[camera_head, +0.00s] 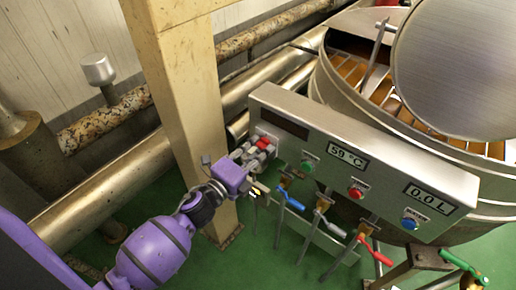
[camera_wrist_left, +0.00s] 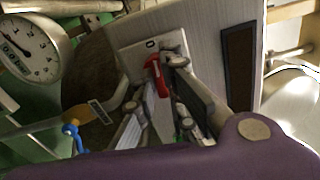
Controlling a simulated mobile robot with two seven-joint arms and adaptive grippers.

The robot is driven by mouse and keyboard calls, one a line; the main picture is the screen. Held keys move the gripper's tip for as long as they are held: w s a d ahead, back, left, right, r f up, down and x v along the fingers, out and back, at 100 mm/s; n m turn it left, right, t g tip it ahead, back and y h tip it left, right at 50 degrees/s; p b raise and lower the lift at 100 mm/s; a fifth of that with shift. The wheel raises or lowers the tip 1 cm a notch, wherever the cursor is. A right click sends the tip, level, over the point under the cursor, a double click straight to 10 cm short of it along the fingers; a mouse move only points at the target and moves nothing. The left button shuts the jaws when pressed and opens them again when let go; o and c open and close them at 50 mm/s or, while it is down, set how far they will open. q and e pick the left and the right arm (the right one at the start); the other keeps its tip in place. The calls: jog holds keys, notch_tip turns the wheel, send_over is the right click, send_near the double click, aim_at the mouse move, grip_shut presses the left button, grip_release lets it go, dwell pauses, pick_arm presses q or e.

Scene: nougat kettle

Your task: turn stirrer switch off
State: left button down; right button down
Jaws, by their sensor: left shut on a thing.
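The red switch (camera_head: 264,143) is at the left end of the grey control panel (camera_head: 292,105) on the kettle. In the left wrist view the red switch (camera_wrist_left: 157,75) stands out from a light square plate (camera_wrist_left: 150,50). My left gripper (camera_head: 260,150) is at the panel's left end, shut on the red switch. In the left wrist view its fingers (camera_wrist_left: 160,95) are on either side of the switch lever. The fingers hide part of the lever and plate. My right gripper is in no view.
The panel has a green button (camera_head: 307,166), a red button (camera_head: 355,192) and a blue button (camera_head: 408,223). Below hang a blue-handled valve (camera_head: 292,201) and a red-handled valve (camera_head: 375,252). A beige post (camera_head: 180,90) stands close beside my left arm. The kettle (camera_head: 350,88) is behind the panel.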

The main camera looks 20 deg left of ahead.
pick_arm(q)
jog(key=shift+n, duration=0.5)
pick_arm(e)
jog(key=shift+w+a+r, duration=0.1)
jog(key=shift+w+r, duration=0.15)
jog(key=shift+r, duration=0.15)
pick_arm(q)
jog(key=c, duration=1.8)
grip_release()
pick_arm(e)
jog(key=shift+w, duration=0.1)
pick_arm(q)
jog(key=shift+s, duration=0.1)
jog(key=v, duration=1.1)
jog(key=shift+s+a, duration=0.15)
jog(key=shift+s, duration=0.25)
